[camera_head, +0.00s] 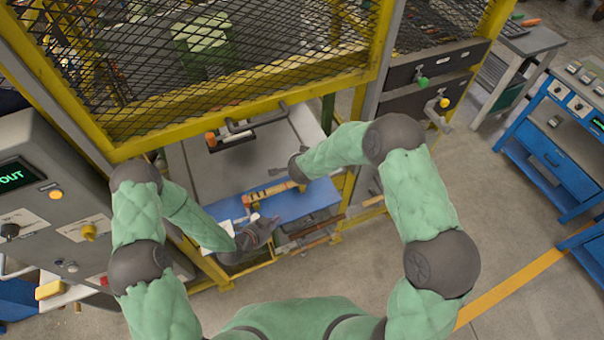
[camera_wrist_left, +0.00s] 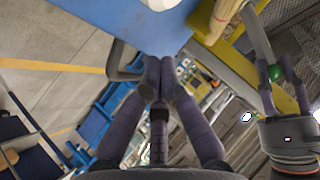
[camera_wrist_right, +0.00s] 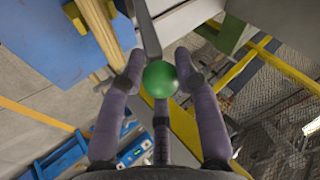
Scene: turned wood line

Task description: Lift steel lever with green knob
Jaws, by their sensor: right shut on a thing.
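The green knob (camera_wrist_right: 160,79) sits between the fingertips of my right gripper (camera_wrist_right: 158,82) in the right wrist view, and the gripper is shut on it. The steel lever (camera_wrist_right: 147,30) runs away from the knob as a flat grey bar. The knob (camera_wrist_left: 277,72) and the lever (camera_wrist_left: 257,32) also show in the left wrist view, above my right gripper. In the head view my right forearm hides the knob. My left gripper (camera_wrist_left: 161,72) has its fingertips together with nothing visible between them, beside the blue surface. It shows dark in the head view (camera_head: 266,228).
A blue bench top (camera_head: 298,203) carries a wooden piece (camera_head: 275,189). A grey bent handle (camera_wrist_left: 119,62) stands close to my left fingertips. An orange-knobbed handle (camera_head: 211,140) is behind, below a yellow mesh guard (camera_head: 240,67). A grey control cabinet (camera_head: 50,165) stands left.

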